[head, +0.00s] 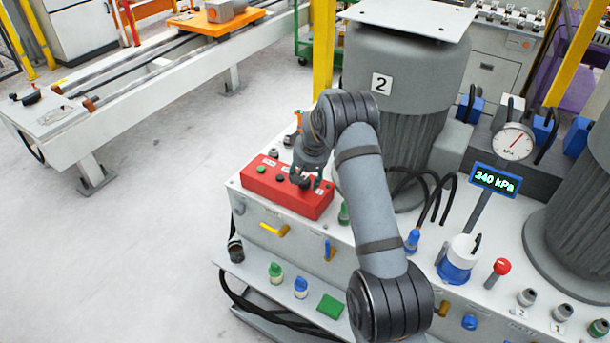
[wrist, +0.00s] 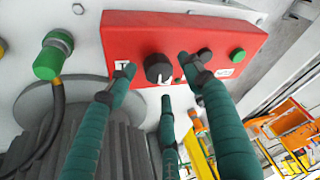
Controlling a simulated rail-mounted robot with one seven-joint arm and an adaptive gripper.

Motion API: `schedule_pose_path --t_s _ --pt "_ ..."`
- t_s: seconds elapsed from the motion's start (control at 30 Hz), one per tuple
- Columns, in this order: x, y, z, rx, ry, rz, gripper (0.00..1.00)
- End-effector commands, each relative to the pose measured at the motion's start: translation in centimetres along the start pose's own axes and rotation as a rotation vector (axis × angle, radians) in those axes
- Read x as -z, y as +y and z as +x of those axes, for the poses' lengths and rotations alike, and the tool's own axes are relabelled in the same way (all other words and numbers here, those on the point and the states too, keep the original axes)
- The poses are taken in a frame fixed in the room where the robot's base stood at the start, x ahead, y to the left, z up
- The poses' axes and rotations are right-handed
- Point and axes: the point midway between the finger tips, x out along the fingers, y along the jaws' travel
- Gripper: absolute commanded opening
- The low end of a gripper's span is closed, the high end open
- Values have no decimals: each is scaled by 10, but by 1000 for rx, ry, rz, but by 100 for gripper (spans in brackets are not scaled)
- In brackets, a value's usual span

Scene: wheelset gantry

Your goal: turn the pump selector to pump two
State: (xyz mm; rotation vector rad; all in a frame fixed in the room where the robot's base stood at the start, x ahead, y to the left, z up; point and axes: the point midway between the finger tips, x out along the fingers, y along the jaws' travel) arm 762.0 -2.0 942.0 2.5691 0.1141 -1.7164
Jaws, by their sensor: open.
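The red control box (head: 270,187) sits on the white bench top, and it fills the upper middle of the wrist view (wrist: 215,28). Its black round selector knob (wrist: 158,68) has a white mark at its lower right edge. A white label plate is left of the knob and another is right of it; their marks are too small to read surely. My gripper (head: 306,180) is over the box's right part, its fingers pointing down. In the wrist view my gripper (wrist: 157,75) is open, its fingers spread around the knob without visibly gripping it. The knob is hidden in the head view.
A green button (wrist: 237,55) and a dark button (wrist: 204,54) are on the box's right side. A green-capped fitting (wrist: 54,57) stands beside the box. The big grey pump marked 2 (head: 400,70) rises behind my arm. A gauge (head: 513,142) and a 340 kPa display (head: 495,180) stand right.

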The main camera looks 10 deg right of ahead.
Motion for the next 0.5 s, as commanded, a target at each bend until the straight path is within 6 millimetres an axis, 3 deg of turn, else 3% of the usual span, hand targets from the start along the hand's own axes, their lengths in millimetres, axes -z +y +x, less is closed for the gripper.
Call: schedule_pose_path --t_s 0.2,0.5 --pt "0 0 14 0 0 1 51" --pt "0 0 15 0 0 1 49"
